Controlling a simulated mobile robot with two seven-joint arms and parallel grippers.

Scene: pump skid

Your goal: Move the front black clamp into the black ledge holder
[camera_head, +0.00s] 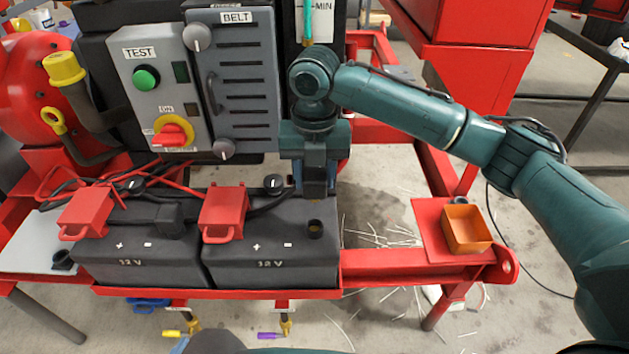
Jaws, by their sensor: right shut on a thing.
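My right gripper (315,190) points down behind the front edge of the right battery (265,265). It is shut on what looks like the front black clamp, which the fingers mostly hide. A black cable (268,203) runs from the left to the fingers. A short black round post (316,229) stands bare on the right battery's top, just in front of the gripper. A small black cup (63,260), which looks like the black ledge holder, stands on the grey ledge (30,250) at the far left. My left gripper is not in view.
Two red covers (223,210) stand on the batteries, with red and black cables behind. The grey control panel (160,95) and BELT cover (235,85) rise behind. An orange box (465,229) sits on a red plate at the right.

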